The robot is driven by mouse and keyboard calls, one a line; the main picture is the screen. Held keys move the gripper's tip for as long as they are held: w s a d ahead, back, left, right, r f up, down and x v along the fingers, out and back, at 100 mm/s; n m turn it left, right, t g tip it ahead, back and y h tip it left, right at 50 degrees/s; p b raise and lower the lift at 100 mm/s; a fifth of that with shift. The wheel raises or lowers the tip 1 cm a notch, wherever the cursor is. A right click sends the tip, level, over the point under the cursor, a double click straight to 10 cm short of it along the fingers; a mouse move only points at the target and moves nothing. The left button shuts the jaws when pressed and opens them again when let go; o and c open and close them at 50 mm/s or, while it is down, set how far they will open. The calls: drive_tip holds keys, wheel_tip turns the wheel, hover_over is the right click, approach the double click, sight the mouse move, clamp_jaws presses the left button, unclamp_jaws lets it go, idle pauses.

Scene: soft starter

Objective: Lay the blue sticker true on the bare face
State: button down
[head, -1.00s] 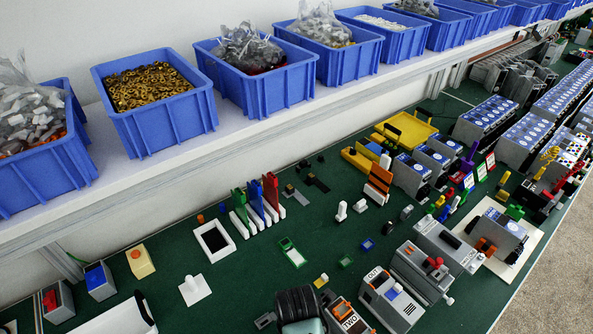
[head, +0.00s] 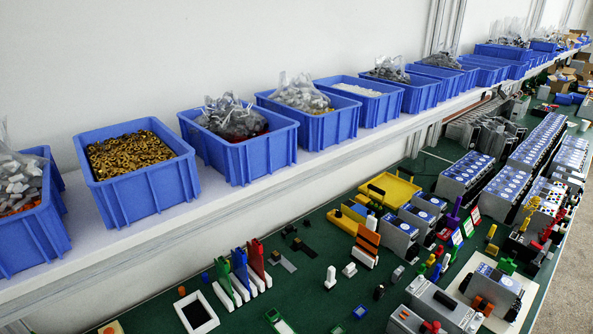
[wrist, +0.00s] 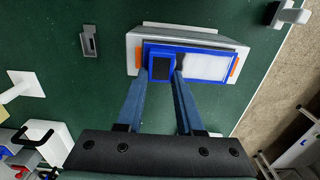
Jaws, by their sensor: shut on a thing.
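The block is over the left part of a blue-rimmed panel (wrist: 206,81) on a grey device (wrist: 134,58). The panel's right part shows a pale, bare-looking face (wrist: 207,66), with an orange piece at each end of the panel. I cannot tell the blue sticker apart from the blue rim, or whether the block touches the panel. My gripper is outside the head view.
In the wrist view a grey slotted piece (wrist: 89,42) and a white plate with a post (wrist: 20,87) lie to the left. Green mat is clear between them and the device. In the head view, blue bins (head: 137,184) line the shelf and crowded devices (head: 466,174) stand at right.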

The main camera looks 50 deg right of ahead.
drive_tip(key=shift+f+b, duration=0.35)
drive_tip(key=shift+f, duration=0.3)
idle(0.4)
idle(0.8)
unclamp_jaws()
idle(0.4)
drive_tip(key=shift+r, duration=0.1)
drive_tip(key=shift+r+p, duration=3.5)
drive_tip(key=shift+p, duration=0.25)
drive_tip(key=shift+f, duration=0.1)
